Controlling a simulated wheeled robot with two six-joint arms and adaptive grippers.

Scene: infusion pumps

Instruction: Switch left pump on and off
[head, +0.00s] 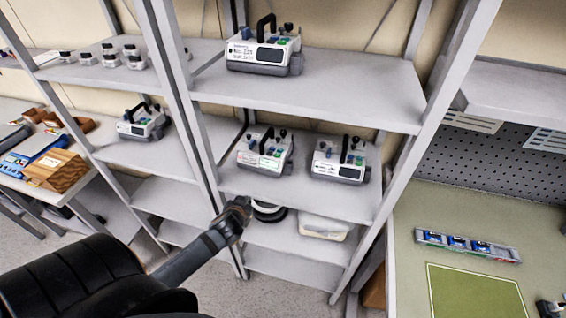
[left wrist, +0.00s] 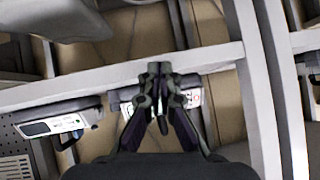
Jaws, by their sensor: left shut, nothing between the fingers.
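The left pump (head: 263,157) is a white and grey box with a dark handle on the middle shelf. In the left wrist view, which looks upside down, a pump's light front (left wrist: 192,98) shows partly behind my fingers; it is probably the left pump. My left gripper (head: 241,204) is below and in front of the left pump, near the shelf edge, apart from the pump in the head view. Its fingers are together and empty in the left wrist view (left wrist: 160,70). The pump's switch cannot be made out. My right gripper is not in view.
A similar pump (head: 340,165) stands to the right on the same shelf (head: 303,200). Another pump (head: 262,55) is on the shelf above, and one (head: 140,124) is on the left rack. Grey rack posts (head: 187,110) flank the shelf bay. A workbench (head: 415,205) is at right.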

